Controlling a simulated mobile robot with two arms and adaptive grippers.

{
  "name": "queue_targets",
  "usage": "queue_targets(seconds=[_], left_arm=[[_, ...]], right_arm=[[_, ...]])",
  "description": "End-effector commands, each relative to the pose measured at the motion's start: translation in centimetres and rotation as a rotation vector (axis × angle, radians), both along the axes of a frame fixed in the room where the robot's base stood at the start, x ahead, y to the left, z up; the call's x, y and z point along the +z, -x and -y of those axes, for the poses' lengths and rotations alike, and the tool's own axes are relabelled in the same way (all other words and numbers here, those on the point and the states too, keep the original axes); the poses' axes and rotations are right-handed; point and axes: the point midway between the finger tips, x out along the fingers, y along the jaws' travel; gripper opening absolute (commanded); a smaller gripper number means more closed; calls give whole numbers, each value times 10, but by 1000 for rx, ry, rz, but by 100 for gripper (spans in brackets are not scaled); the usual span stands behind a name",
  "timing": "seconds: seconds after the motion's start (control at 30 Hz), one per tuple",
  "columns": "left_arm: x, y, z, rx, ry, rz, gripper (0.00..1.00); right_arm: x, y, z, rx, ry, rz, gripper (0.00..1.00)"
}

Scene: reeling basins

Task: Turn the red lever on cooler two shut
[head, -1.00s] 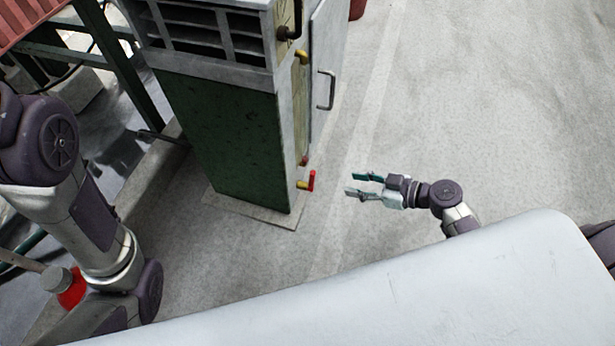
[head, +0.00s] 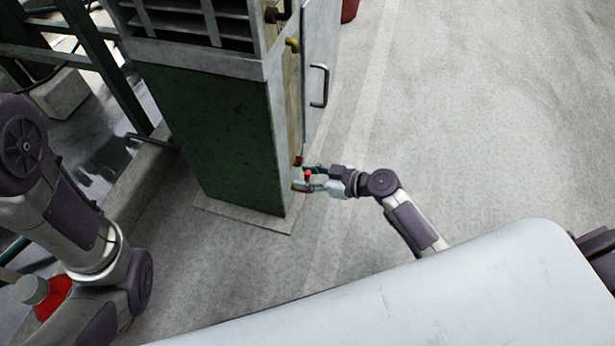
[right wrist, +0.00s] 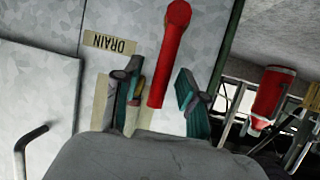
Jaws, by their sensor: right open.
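The cooler (head: 225,135) is a tall cabinet with a dark green side panel and a grey slatted top. A red lever (head: 308,175) sits low on its right-hand face.
A brass fitting (head: 292,45) and a door handle (head: 319,86) are higher on the cooler's right side. The cooler stands on a low plinth (head: 245,215). Open concrete floor (head: 470,110) lies to the right. A red object (right wrist: 270,95) shows at the right wrist view's right.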

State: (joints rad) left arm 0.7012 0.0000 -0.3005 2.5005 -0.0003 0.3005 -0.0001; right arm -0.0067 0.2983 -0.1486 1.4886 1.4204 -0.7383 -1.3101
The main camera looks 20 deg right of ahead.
Motion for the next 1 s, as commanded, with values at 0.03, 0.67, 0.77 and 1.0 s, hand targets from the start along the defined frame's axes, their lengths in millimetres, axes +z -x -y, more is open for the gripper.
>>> queue_targets(seconds=[0.03, 0.67, 0.77, 1.0], left_arm=[[0, 0, 0, 0, 0, 0, 60], [0, 0, 0, 0, 0, -1, 60], [0, 0, 0, 0, 0, -1, 60], [4, 0, 0, 2, -1, -2, 60]], right_arm=[[0, 0, 0, 0, 0, 0, 41], [0, 0, 0, 0, 0, 0, 0], [0, 0, 0, 0, -1, -1, 0], [2, 2, -9, 1, -25, -38, 0]])
